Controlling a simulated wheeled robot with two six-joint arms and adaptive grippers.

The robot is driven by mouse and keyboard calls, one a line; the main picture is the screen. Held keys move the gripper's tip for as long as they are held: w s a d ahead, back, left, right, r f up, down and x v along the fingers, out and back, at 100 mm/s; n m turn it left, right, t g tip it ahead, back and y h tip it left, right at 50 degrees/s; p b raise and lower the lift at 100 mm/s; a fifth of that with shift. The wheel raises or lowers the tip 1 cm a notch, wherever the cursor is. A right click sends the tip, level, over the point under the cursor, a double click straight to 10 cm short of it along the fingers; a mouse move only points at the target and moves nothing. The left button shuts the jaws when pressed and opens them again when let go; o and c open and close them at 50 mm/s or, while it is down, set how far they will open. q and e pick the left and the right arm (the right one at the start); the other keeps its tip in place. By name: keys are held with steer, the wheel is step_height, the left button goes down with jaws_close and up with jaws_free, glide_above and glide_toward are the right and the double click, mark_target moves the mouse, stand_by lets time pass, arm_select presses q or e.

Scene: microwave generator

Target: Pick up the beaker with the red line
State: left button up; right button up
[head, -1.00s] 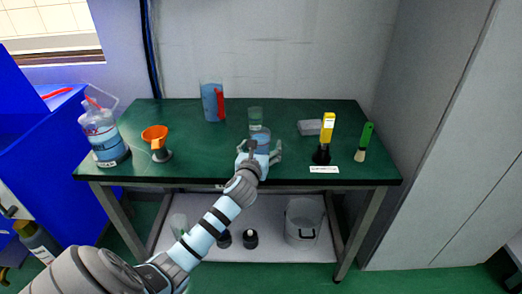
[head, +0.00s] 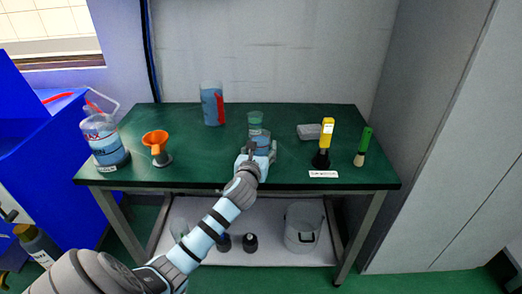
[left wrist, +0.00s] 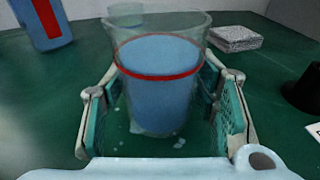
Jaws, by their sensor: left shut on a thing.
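The beaker with the red line (left wrist: 160,85) is clear, holds blue liquid and stands upright in the left wrist view. A red ring runs around it near the liquid's top. My left gripper (left wrist: 155,110) is shut on it, with one finger on each side. In the head view my left gripper (head: 258,154) is at the middle of the green table, and the beaker (head: 259,140) is partly hidden by it. I cannot tell whether its base touches the table. My right gripper is not in view.
A second clear beaker (head: 255,118) stands just behind. A blue container with a red stripe (head: 212,104) is at the back left. An orange funnel (head: 155,138) and a large bottle (head: 104,138) stand left. A grey block (head: 310,131), yellow device (head: 326,132) and green-handled brush (head: 364,140) are right.

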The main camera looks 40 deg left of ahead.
arm_select(q)
step_height(320, 180, up, 25)
steer(key=p, duration=1.7)
steer(key=shift+p, duration=0.4)
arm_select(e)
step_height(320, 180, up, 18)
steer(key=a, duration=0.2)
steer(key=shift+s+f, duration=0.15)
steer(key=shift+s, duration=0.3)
arm_select(q)
step_height(320, 180, up, 6)
steer(key=p, duration=0.8)
steer(key=shift+p, duration=0.3)
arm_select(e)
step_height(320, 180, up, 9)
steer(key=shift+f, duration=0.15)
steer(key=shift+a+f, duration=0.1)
